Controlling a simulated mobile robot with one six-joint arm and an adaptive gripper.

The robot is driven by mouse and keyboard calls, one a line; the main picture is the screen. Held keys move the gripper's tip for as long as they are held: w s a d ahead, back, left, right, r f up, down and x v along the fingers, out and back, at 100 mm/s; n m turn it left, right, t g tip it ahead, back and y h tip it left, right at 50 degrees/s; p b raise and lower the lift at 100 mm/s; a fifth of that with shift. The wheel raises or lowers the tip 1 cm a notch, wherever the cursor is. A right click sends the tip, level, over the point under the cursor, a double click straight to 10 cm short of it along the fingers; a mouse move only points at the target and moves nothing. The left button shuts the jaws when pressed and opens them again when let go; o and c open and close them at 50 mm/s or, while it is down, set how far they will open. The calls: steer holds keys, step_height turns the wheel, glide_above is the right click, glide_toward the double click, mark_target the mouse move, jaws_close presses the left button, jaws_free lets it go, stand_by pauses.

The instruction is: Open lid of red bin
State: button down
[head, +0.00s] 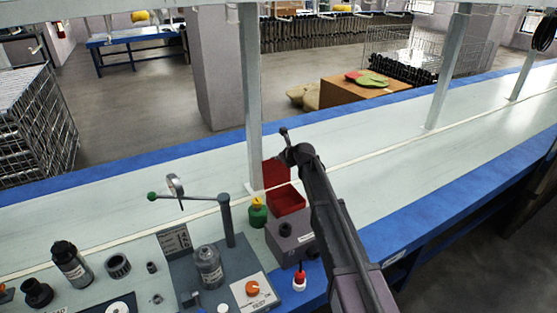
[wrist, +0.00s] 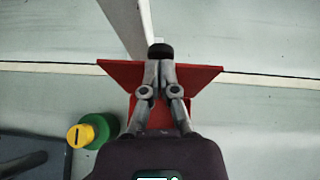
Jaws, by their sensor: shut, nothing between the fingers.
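The red bin (head: 289,203) stands on the bench beside the post, partly hidden by my arm. Its red lid (head: 273,171) stands raised at the back edge, so the inside shows. In the wrist view the lid (wrist: 205,75) spreads out on both sides of my fingers, and they hide its middle. My gripper (head: 284,131) is above and beyond the bin in the head view. Its fingers are shut and empty, with the tips (wrist: 160,51) past the lid's upper edge in the wrist view. I cannot tell whether they touch the lid.
A green bottle with a yellow top (head: 258,212) stands left of the bin. A grey box (head: 284,240) is in front of it. A grey upright post (head: 251,110) rises close behind. A lever fixture (head: 228,220) stands to the left. The bench to the right is clear.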

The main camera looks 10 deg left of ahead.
stand_by(0.5)
steer(key=shift+r, duration=0.15)
step_height(320, 180, up, 13)
steer(key=s+d+p, duration=0.1)
steer(key=d+p, duration=0.1)
steer(key=p, duration=1)
steer(key=shift+d+f+p, duration=0.15)
steer(key=shift+f+p, duration=0.05)
steer(key=shift+p, duration=0.2)
steer(key=shift+d, duration=0.15)
